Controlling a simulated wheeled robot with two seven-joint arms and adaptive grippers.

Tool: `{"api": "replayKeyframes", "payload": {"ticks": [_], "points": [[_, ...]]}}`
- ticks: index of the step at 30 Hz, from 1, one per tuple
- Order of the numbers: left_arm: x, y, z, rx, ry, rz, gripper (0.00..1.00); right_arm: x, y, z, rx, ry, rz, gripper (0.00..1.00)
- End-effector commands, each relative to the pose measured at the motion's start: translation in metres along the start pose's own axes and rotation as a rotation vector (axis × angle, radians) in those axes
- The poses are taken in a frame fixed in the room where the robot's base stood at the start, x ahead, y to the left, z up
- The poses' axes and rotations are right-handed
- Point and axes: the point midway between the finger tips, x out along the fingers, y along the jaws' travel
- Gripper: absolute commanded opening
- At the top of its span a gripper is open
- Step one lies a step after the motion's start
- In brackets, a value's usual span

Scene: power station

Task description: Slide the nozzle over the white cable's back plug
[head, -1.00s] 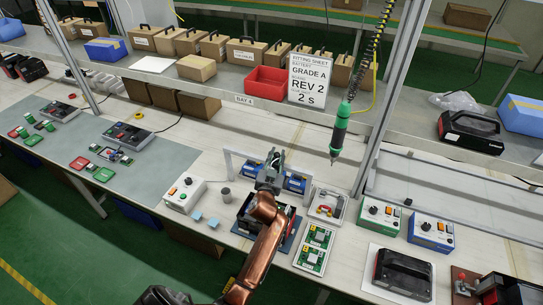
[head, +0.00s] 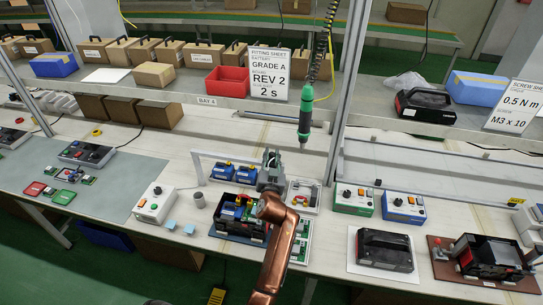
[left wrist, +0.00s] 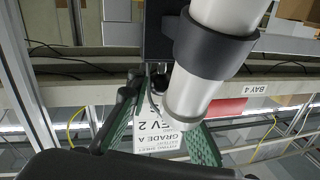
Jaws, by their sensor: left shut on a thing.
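My left gripper (head: 270,165) is raised over the bench, in front of the grey rail. In the left wrist view its green-padded fingers (left wrist: 160,130) are on either side of a white tube with a dark collar (left wrist: 203,75), probably the nozzle. The tube's lower end is between the pads. In the head view the tube is too small to make out. An open black device with coloured parts inside (head: 226,212) sits on the bench, partly behind my copper arm. I cannot make out the white cable or its back plug in either view. My right gripper is not in view.
A green screwdriver (head: 305,122) hangs right of my left gripper. Blue blocks (head: 222,171) stand under a white frame to its left. A white control box (head: 154,203) is left, and green and blue boxes (head: 404,206) are right. A closed black case (head: 384,250) lies front right.

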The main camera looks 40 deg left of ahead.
Motion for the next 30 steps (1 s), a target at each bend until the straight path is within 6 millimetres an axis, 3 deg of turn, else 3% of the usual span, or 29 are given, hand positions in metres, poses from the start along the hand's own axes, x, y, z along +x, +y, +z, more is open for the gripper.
{"api": "replayKeyframes", "payload": {"ticks": [2,3,11,21,30], "points": [[-0.001,0.005,0.001,-0.003,-0.002,0.009,0.0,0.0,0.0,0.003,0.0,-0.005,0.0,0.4],[-0.001,0.006,0.001,-0.003,-0.002,0.009,0.2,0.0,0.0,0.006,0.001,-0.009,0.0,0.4],[-0.001,0.003,0.001,-0.003,-0.001,0.006,0.37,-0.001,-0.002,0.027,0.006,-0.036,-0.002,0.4],[0.0,-0.001,-0.005,-0.002,0.003,0.001,0.37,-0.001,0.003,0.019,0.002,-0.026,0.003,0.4],[0.0,-0.011,-0.056,-0.003,0.007,0.002,0.37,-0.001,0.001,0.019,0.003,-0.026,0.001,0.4]]}}
